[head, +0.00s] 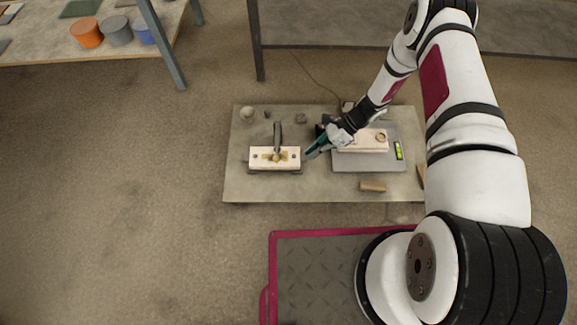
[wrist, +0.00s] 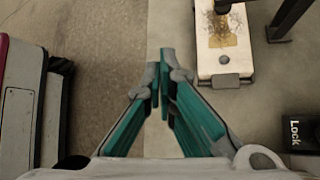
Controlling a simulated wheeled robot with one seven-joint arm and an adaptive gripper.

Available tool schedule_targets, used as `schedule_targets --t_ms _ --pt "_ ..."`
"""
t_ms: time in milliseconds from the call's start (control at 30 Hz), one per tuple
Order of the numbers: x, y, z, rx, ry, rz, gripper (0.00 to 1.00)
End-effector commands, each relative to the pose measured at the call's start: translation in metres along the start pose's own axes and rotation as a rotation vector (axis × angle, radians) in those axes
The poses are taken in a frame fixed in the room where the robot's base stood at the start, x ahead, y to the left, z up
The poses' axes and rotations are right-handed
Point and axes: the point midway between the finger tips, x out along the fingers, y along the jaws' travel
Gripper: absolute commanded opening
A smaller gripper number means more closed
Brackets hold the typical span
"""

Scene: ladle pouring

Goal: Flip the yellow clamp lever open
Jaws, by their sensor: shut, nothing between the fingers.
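A pale block (head: 262,164) with a yellowish plate sits on the left half of the low table. A dark lever-like bar (head: 278,136) rises from it, pointing toward the table's back; I cannot make out a clearly yellow lever.
The low table (head: 240,190) also bears a grey plate (head: 368,166) with a second pale block (head: 362,146), a wooden cylinder (head: 372,186) and small stones. A black box marked "Lock" (wrist: 300,132) is at right in the wrist view. The table's front left is clear.

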Motion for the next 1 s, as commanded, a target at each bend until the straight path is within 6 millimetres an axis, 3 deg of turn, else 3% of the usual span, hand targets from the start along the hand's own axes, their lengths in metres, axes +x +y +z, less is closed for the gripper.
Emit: schedule_targets --t_ms 567,1000 --pt "0.015 0.0 -0.005 0.015 -0.006 0.002 0.0" --pt "0.096 0.0 -0.006 0.014 -0.005 0.004 0.0"
